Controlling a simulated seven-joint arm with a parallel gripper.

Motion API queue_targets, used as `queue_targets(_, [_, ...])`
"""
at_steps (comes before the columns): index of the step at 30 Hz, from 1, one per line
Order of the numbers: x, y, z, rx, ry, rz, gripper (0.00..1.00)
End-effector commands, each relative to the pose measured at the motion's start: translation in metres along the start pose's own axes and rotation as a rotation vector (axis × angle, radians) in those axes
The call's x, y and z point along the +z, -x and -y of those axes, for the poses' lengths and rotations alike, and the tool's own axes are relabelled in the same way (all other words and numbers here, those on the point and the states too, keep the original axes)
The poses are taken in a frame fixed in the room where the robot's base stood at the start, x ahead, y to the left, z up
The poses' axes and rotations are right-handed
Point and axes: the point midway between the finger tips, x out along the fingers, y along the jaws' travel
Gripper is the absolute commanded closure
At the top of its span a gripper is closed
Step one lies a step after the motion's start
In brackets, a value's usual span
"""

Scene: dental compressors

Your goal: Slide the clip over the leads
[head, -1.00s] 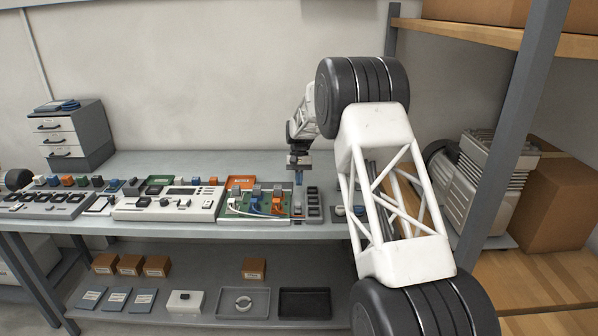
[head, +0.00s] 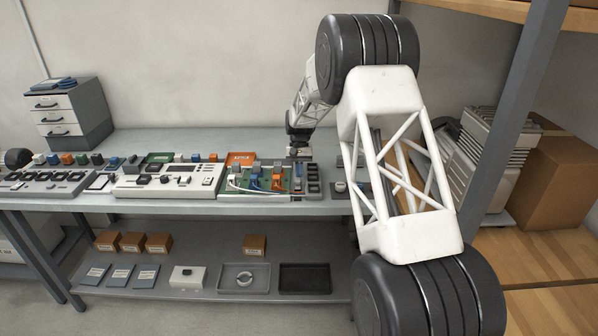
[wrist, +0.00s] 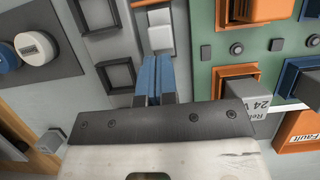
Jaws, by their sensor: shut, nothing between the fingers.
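My gripper (wrist: 161,72) has blue fingers that are shut with nothing between them. It also shows in the head view (head: 298,172), low over the strip at the right edge of the green board (head: 268,181). In the wrist view a small pale block (wrist: 160,34), possibly the clip, sits on a grey strip just beyond my fingertips. I cannot tell whether they touch it. Several leads, among them a white one (head: 233,183), run on the board from orange and blue connectors. How the block stands to the leads is unclear.
A row of dark square frames (wrist: 117,75) lies beside the strip. Orange connectors (wrist: 237,82) and a grey relay block stand up close to my gripper on the other side. A white control unit (head: 168,181) sits to the left on the bench.

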Motion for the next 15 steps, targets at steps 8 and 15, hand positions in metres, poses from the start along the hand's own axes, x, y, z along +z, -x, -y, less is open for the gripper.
queue_targets(8, [0.006,-0.002,0.0,0.0,0.0,0.0,1.0])
queue_targets(15, [0.028,-0.011,0.0,0.001,0.0,0.002,1.0])
